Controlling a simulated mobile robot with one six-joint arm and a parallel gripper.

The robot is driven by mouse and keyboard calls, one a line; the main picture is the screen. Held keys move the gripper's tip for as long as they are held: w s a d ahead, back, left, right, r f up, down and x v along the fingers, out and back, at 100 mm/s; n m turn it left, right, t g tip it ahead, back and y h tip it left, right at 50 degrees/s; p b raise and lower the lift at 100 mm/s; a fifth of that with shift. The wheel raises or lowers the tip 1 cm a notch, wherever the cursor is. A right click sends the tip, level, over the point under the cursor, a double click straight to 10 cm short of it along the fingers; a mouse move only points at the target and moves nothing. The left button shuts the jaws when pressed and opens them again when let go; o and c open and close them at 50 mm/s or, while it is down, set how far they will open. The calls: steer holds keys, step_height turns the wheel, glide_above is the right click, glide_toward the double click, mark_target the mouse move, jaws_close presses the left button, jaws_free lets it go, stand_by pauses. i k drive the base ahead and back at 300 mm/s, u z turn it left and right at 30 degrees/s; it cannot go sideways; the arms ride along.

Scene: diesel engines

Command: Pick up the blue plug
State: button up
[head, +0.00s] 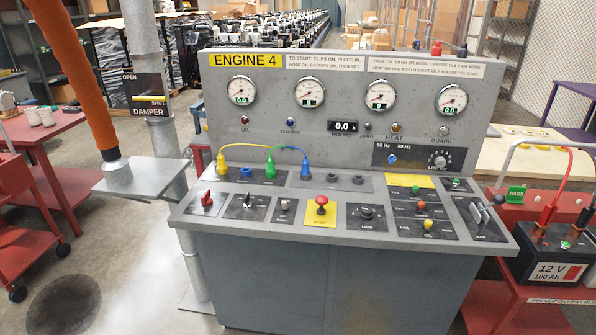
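The blue plug (306,170) stands upright on the grey sloping desk of the engine console (330,232), right of the green plug (270,168). A blue-ringed socket (247,171) lies left of the green plug. Two dark sockets lie to the right of the blue plug. My gripper is not in view.
A red mushroom stop button (321,204) stands in front of the blue plug. A red switch (207,199) is at the desk's left. The gauge panel rises behind. An orange hose (75,75) hangs at left; a battery (553,252) with leads is at right.

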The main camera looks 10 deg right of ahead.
mark_target(304, 171)
steer(key=i, duration=1)
steer(key=u, duration=0.05)
